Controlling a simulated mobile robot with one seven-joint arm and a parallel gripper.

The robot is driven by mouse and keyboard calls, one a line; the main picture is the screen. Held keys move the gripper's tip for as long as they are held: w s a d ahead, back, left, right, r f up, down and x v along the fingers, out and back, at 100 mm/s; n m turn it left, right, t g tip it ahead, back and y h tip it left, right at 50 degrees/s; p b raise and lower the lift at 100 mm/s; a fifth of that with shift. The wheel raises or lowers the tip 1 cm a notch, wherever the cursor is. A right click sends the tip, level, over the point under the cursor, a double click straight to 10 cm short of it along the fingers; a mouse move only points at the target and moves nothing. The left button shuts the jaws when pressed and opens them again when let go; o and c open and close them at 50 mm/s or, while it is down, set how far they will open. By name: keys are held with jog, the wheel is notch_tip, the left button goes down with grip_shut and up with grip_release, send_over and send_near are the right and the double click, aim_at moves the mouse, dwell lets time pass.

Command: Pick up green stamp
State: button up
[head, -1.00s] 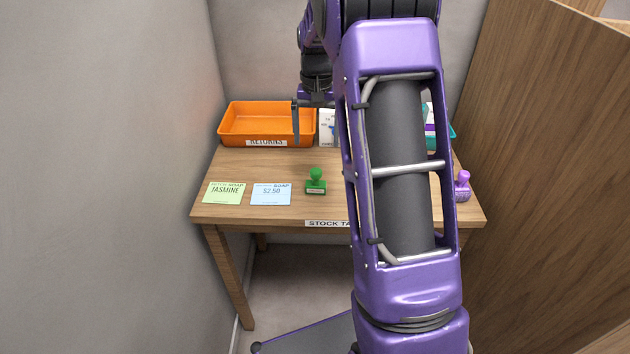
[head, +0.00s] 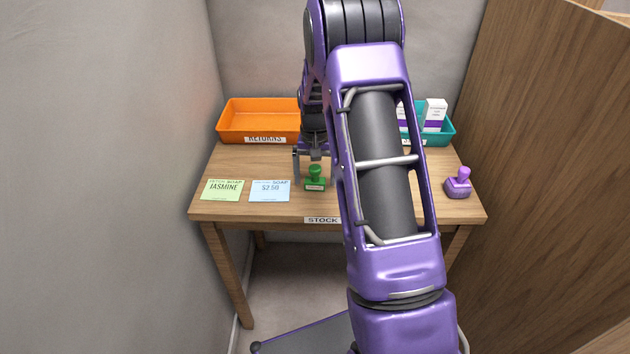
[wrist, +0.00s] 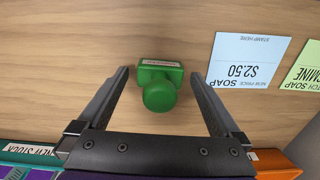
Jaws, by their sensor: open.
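The green stamp (head: 315,180) stands upright on the wooden table, just right of the blue price card. My gripper (head: 312,168) is right above and slightly behind it in the head view, pointing down; my arm hides part of the gripper there. In the wrist view the green stamp (wrist: 159,88) shows from above, with its round knob toward me and its base beyond. It lies between the two fingers of my gripper (wrist: 160,78), with a gap on each side. The fingers are open and hold nothing.
A green card (head: 222,190) and the blue price card (head: 270,190) lie left of the stamp. A purple stamp (head: 459,184) stands at the table's right. An orange returns tray (head: 232,136) and a teal tray (head: 447,132) with boxes stand at the back. A wooden partition (head: 550,150) bounds the right.

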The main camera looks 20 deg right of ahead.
aim_at(315, 167)
jog(key=shift+f, duration=0.25)
jog(key=c, duration=1.4)
notch_tip(315, 167, up, 10)
jog(key=shift+r+p, duration=0.1)
jog(key=shift+p, duration=0.3)
